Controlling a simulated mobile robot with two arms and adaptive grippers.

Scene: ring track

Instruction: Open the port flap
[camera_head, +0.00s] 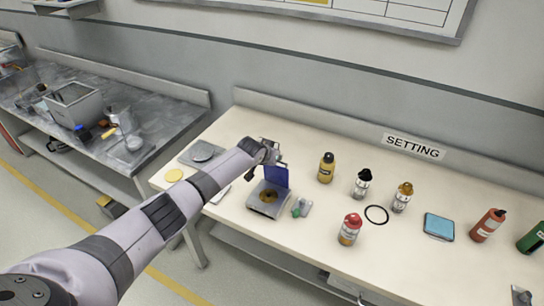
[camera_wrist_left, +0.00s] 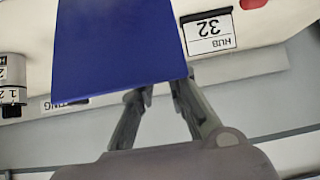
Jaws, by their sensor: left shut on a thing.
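The port flap (camera_head: 276,175) is a blue panel standing roughly upright at the back edge of a small grey box (camera_head: 262,205). A round brownish opening or part shows on the box's top. In the left wrist view the blue flap (camera_wrist_left: 120,45) fills the upper middle, and its lower edge in the picture reaches the fingertips. My left gripper (camera_head: 272,158) is at the flap's upper edge and shut on it; the fingers (camera_wrist_left: 160,90) show a gap between them in the wrist view. The exact contact is partly hidden. My right gripper is not in view.
A small grey-green item (camera_head: 301,208) lies just right of the box. Several bottles, including a red-capped one (camera_head: 349,230), and a black ring (camera_head: 376,214) stand or lie farther right. The bench's front middle is clear.

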